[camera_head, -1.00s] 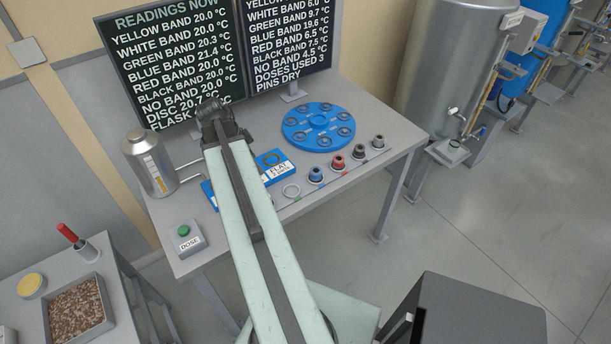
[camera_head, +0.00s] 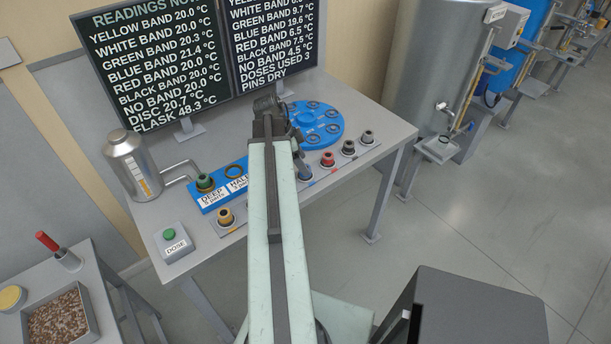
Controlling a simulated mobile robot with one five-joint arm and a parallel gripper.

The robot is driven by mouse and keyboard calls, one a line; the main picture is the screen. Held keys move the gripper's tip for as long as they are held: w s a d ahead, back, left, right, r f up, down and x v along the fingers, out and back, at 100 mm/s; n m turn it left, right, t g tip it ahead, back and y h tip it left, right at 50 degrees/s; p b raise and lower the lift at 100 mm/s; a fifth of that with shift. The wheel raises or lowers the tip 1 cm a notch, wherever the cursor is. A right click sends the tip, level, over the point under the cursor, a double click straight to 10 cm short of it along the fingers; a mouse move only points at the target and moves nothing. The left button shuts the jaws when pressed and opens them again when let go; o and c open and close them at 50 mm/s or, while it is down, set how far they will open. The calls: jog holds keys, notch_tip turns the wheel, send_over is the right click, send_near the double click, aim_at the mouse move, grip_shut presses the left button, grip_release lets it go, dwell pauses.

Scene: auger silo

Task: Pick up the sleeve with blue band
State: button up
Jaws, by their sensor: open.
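The sleeve with the blue band (camera_head: 304,176) stands in the row along the front of the grey table, left of the sleeve with the red band (camera_head: 327,160). My gripper (camera_head: 300,166) is open and hangs from the end of my arm, right at the blue-band sleeve, hiding its upper part. I cannot tell whether the fingers touch it or are around it.
A black-banded sleeve (camera_head: 348,147) and another sleeve (camera_head: 367,138) continue the row rightward. A blue disc (camera_head: 328,112) lies behind. A blue block (camera_head: 204,205) holds a green-topped sleeve. A yellowish sleeve (camera_head: 226,218), dose button box (camera_head: 173,244) and metal flask (camera_head: 131,167) stand left.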

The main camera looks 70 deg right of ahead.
jog(key=b+x, duration=0.2)
jog(key=x, duration=0.1)
jog(key=b+x, duration=0.1)
jog(key=shift+w+f, duration=0.2)
jog(key=shift+f, duration=0.1)
jog(key=shift+r, duration=0.2)
grip_shut()
notch_tip(320, 180, up, 10)
jog(key=p, duration=1)
jog(key=shift+r, duration=0.1)
jog(key=shift+f+b, duration=0.65)
jog(key=shift+f, duration=0.2)
jog(key=shift+r, duration=0.2)
